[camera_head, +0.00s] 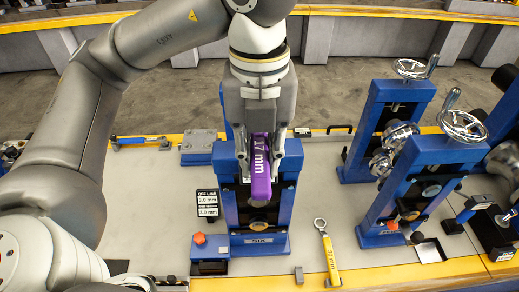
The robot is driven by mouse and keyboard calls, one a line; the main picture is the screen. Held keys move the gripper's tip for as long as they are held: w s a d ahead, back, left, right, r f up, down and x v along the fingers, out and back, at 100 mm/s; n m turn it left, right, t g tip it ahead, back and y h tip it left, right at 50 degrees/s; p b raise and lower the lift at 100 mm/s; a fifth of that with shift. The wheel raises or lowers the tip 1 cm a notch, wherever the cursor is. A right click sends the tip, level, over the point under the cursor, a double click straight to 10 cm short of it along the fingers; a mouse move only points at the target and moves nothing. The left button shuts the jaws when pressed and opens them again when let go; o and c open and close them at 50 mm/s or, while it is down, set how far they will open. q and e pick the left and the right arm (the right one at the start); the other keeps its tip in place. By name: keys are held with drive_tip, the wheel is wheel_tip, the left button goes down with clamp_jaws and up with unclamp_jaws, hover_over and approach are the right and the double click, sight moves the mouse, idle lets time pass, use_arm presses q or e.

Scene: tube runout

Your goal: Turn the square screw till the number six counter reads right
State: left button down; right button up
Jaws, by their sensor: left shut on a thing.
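The number six stand (262,240) is a blue frame with SIX on its base, at the middle of the camera_head view. Its counter (207,204), a black and white plate to the left, appears to read 3.0 mm in both rows, with OFF LINE above. My left gripper (261,168) comes down from above over the stand and is shut on a purple wrench (261,185) marked 17 mm. The square screw is hidden behind the gripper and wrench, so I cannot tell whether the wrench is on it. My right gripper is out of view.
A yellow wrench (330,258) lies right of the stand. A red knob (199,238) sits on a blue block at its left. Two blue stands with handwheels (463,126) rise at the right. The grey bench top (150,215) is clear at left.

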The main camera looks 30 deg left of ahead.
use_arm(q)
drive_tip(key=shift+f, duration=0.2)
drive_tip(key=shift+f+b, duration=0.3)
drive_tip(key=shift+b, duration=0.2)
drive_tip(key=shift+f+b, duration=0.6)
drive_tip(key=shift+f, duration=0.05)
drive_tip(key=shift+w+a, duration=0.1)
drive_tip(key=shift+w, duration=0.05)
